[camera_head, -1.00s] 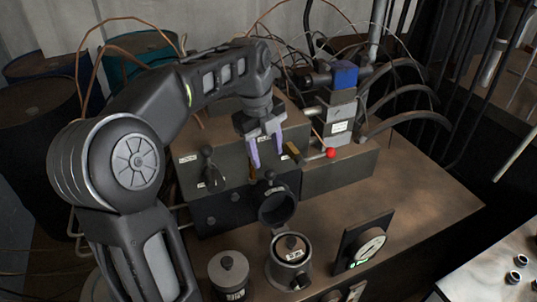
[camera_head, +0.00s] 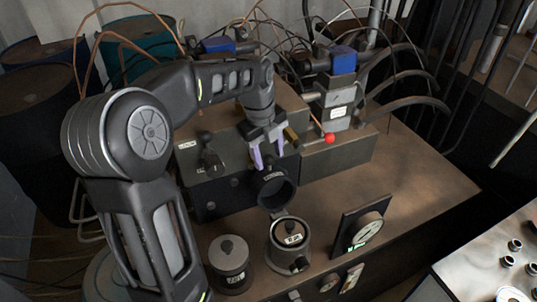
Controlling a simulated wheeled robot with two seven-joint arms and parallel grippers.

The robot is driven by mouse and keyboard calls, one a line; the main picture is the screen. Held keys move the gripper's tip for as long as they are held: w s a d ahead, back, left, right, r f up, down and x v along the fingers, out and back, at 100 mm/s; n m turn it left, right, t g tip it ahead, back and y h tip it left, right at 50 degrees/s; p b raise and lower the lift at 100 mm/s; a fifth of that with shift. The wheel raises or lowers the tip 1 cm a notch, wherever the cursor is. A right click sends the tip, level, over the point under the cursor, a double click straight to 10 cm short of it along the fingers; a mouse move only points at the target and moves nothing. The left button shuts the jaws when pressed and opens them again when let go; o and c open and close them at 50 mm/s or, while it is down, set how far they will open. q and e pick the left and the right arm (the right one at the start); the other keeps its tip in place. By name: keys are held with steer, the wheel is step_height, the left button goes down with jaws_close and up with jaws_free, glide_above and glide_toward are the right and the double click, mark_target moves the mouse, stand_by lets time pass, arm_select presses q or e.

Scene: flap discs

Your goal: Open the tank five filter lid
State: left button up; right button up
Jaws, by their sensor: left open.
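A metal filter pot (camera_head: 276,254) with a labelled, knobbed insert stands on the brown bench top. A dark round cup-like piece (camera_head: 294,194) stands on edge just behind it, its hollow side facing me; it looks like the pot's raised lid, though I cannot read the tank number. My left gripper (camera_head: 270,161) points down just behind and above this piece, its two pale purple fingers apart. I see nothing between them, and cannot tell whether they touch the piece. My right gripper is not in view.
A second lidded pot (camera_head: 231,278) stands left of the filter pot. A dial gauge (camera_head: 368,231) stands to the right. Dark valve boxes (camera_head: 225,194) and a red-knobbed lever (camera_head: 328,138) are close behind the gripper.

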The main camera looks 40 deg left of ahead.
arm_select(q)
steer(key=shift+f, duration=0.45)
steer(key=shift+c, duration=0.3)
jaws_close()
stand_by(0.9)
